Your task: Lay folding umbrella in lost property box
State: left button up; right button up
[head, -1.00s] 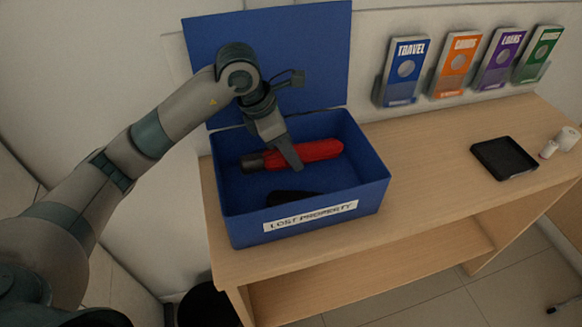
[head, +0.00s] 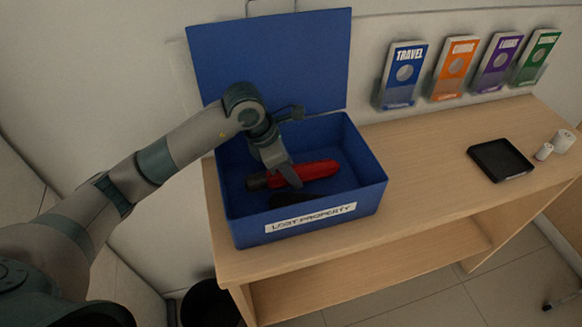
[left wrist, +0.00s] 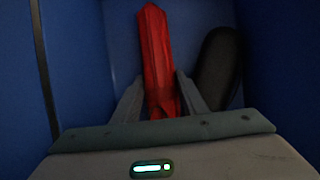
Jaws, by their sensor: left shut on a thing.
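The red folding umbrella (head: 314,171) with a black handle lies level inside the walls of the blue lost property box (head: 365,190). My left gripper (head: 291,181) reaches down into the box and is shut on the umbrella near its middle. In the left wrist view the umbrella (left wrist: 156,60) runs between the two fingers (left wrist: 163,100). Whether it touches the box floor I cannot tell. The box lid stands open at the back. My right gripper is not in view.
A dark rounded object (left wrist: 217,68) lies in the box beside the umbrella. Leaflet holders (head: 402,75) hang on the wall. A black tray (head: 501,159) and small white rolls (head: 563,141) are at the right of the wooden counter (head: 430,180). The counter between is clear.

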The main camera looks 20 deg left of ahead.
pick_arm(q)
jog(key=shift+f, duration=0.1)
jog(key=o, duration=1)
jog(key=b+v, duration=0.5)
jog(key=v, duration=0.5)
jog(key=shift+s+a, duration=0.1)
jog(key=shift+b+v, duration=0.3)
jog(key=shift+v, duration=0.7)
